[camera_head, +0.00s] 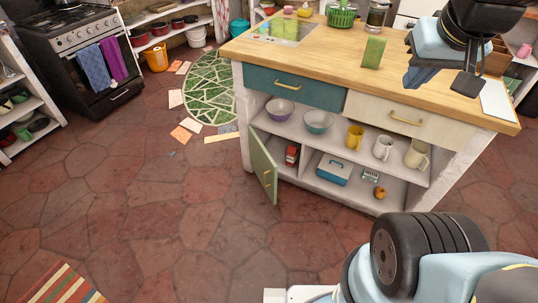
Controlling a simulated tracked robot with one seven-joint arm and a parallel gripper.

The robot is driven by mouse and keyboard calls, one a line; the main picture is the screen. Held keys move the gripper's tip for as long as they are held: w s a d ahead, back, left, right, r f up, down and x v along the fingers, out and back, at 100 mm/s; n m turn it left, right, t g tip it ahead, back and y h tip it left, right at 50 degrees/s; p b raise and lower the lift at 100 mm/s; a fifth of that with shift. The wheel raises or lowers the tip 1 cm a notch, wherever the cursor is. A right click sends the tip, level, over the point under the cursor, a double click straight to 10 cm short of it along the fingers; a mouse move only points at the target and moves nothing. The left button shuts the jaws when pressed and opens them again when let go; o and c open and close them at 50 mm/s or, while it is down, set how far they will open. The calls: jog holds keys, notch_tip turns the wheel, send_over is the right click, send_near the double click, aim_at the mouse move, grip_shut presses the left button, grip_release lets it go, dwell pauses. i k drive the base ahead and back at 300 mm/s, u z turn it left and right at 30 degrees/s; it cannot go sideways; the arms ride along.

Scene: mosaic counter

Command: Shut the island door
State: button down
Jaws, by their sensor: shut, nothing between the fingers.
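The island door (263,165) is a small green panel with a brass handle, low on the left front of the island. It is hinged at its left edge and stands open, swung out toward me, so the shelves behind it show. The wooden-topped island (350,72) has a teal drawer (292,82) and a cream drawer (412,115), both closed. My gripper (450,82) is at the upper right, in front of the right part of the countertop, high above and well apart from the door. It is shut and holds nothing visible. Part of it is cut off by the frame.
Open shelves hold bowls (319,121), mugs (383,148), a blue-and-white box (334,170) and a red item (292,154) near the door. A green block (374,52) stands on the countertop. Bare tiled floor (165,205) lies left of and before the door.

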aim_at(263, 164)
jog(key=z, duration=0.15)
jog(key=i, duration=0.9)
jog(key=u, duration=0.55)
